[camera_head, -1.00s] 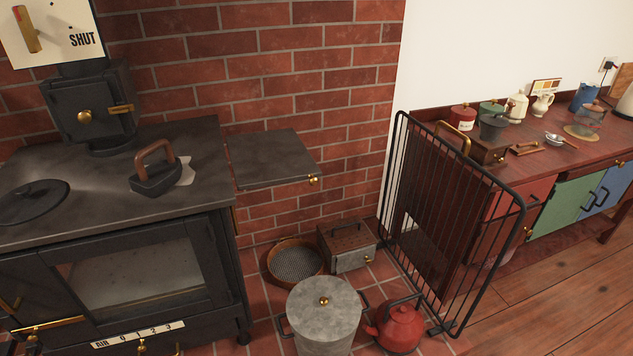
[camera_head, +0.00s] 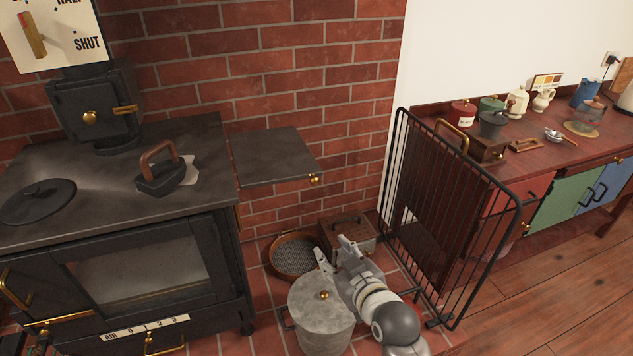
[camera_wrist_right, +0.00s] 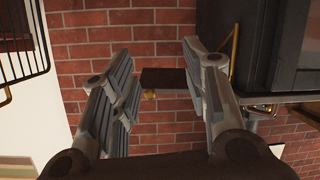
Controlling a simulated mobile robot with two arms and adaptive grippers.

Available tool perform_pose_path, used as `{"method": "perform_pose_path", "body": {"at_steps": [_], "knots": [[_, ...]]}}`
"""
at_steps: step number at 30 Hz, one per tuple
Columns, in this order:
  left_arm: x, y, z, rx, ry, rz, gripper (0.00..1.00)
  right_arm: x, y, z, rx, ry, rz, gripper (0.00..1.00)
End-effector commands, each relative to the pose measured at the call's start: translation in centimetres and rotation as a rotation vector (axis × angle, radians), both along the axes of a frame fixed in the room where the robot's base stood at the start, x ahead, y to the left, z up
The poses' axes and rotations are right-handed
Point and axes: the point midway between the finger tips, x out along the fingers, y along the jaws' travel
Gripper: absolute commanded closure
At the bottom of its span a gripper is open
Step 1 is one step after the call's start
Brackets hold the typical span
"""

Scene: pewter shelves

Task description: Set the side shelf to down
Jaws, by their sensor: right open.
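The side shelf (camera_head: 275,157) is a dark metal flap at the right side of the black stove, standing out level, with a small brass knob (camera_head: 313,180) at its front right corner. My right gripper (camera_head: 335,251) is open and empty, low in front of the shelf and below it, above the floor items and apart from the knob. In the right wrist view, the shelf (camera_wrist_right: 168,78) shows edge-on between the spread fingers, with its brass knob (camera_wrist_right: 150,94) beside it. My left gripper is not in view.
Below the shelf stand a grey lidded pot (camera_head: 322,305), a round sieve (camera_head: 294,256) and a box (camera_head: 345,240). A black fireguard (camera_head: 455,215) stands to the right. A flat iron (camera_head: 160,175) sits on the stove top.

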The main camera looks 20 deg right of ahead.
Motion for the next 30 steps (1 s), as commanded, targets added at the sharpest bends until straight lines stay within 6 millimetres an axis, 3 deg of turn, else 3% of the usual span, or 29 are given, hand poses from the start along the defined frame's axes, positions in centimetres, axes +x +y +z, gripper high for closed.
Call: {"method": "perform_pose_path", "body": {"at_steps": [3, 9, 16, 30], "knots": [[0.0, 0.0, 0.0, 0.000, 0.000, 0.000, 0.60, 3.1, -0.5, 4.1, -0.007, -0.175, -0.024, 0.58], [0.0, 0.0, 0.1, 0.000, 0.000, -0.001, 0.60, 5.1, -1.0, 7.3, -0.020, -0.313, -0.050, 0.58], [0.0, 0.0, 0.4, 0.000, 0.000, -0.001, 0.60, 7.0, -1.0, 7.7, -0.022, -0.326, -0.053, 0.58], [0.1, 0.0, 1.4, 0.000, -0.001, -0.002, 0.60, 14.1, -0.7, 7.6, -0.020, -0.323, -0.053, 0.58]]}}
